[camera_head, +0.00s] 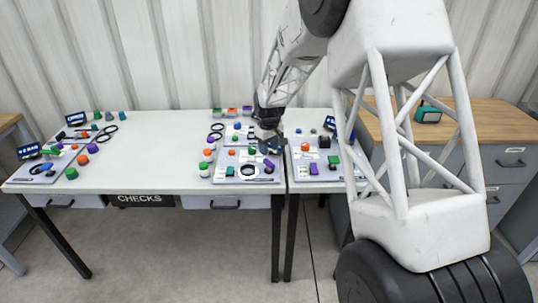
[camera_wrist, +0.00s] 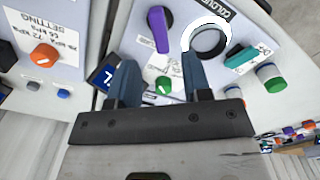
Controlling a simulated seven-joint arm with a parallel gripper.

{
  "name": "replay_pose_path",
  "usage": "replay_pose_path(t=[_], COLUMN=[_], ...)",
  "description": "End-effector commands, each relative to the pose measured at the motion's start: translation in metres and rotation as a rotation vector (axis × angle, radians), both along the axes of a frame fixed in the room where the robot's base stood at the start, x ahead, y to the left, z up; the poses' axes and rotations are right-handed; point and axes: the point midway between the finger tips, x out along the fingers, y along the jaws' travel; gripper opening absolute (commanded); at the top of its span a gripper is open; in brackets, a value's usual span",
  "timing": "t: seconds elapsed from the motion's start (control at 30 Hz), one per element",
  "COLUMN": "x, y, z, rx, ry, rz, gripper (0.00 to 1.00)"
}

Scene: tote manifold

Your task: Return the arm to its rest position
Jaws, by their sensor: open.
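My gripper (camera_head: 270,145) hangs at the end of my arm over the right part of the white table (camera_head: 150,150), just above a grey control panel (camera_head: 227,178). In the wrist view my gripper (camera_wrist: 160,78) has its two blue-grey fingers spread apart, with nothing seen held between them. The fingers point at the panel (camera_wrist: 135,45). The right fingertip overlaps the lower left of a white ring (camera_wrist: 186,37) in the picture; I cannot tell whether they touch. A purple handle (camera_wrist: 160,28) and a green knob (camera_wrist: 163,84) show between and beyond the fingers.
A teal handle (camera_wrist: 240,58) is right of the ring. A neighbouring panel carries an orange knob (camera_wrist: 45,55). More panels with knobs and black rings (camera_head: 110,129) lie at the table's left. The table's middle is clear. A wooden-topped cabinet (camera_head: 480,120) stands at right.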

Motion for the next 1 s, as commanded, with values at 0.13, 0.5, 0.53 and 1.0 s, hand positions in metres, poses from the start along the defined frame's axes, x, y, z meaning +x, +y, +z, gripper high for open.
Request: replay_pose_path(t=[0.13, 0.5, 0.53, 1.0], x=[0.0, 0.0, 0.0, -0.032], y=[0.0, 0.0, 0.0, -0.02], z=[0.01, 0.013, 0.013, 0.054], rx=[0.0, -0.001, -0.001, 0.004], ry=[0.001, 0.001, 0.001, -0.02], rz=[0.0, 0.0, 0.0, -0.052], gripper=[0.45, 0.45, 0.45, 0.45])
